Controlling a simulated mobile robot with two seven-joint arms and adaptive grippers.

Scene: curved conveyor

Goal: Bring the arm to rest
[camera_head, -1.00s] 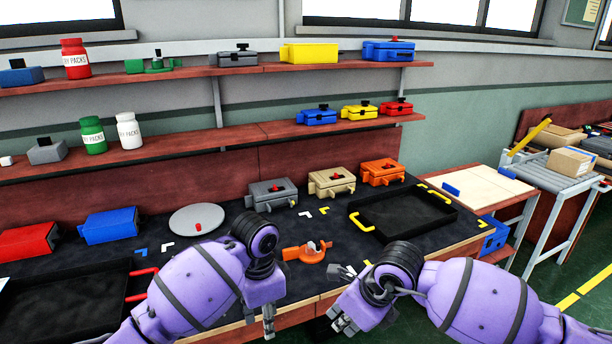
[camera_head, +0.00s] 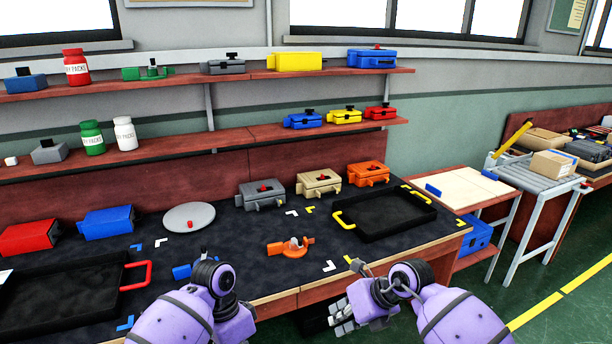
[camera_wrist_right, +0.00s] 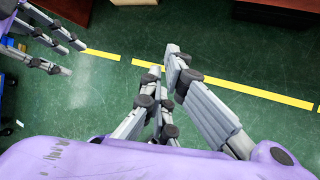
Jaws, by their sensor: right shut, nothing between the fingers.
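My right gripper (camera_head: 343,316) hangs low in front of the bench's front edge in the head view, over open floor. In the right wrist view its grey fingers (camera_wrist_right: 167,66) are drawn together, with nothing between them and green floor behind. My left arm comes in at the bottom of the head view, its purple wrist (camera_head: 232,326) at the bench's front edge; its fingers are out of that view.
The dark bench top (camera_head: 235,230) holds an orange part (camera_head: 290,248), a black tray with yellow handles (camera_head: 400,222), a tray with red handles (camera_head: 65,300) and several boxes. Shelves (camera_head: 235,138) stand behind. Open green floor (camera_head: 560,285) lies to the right.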

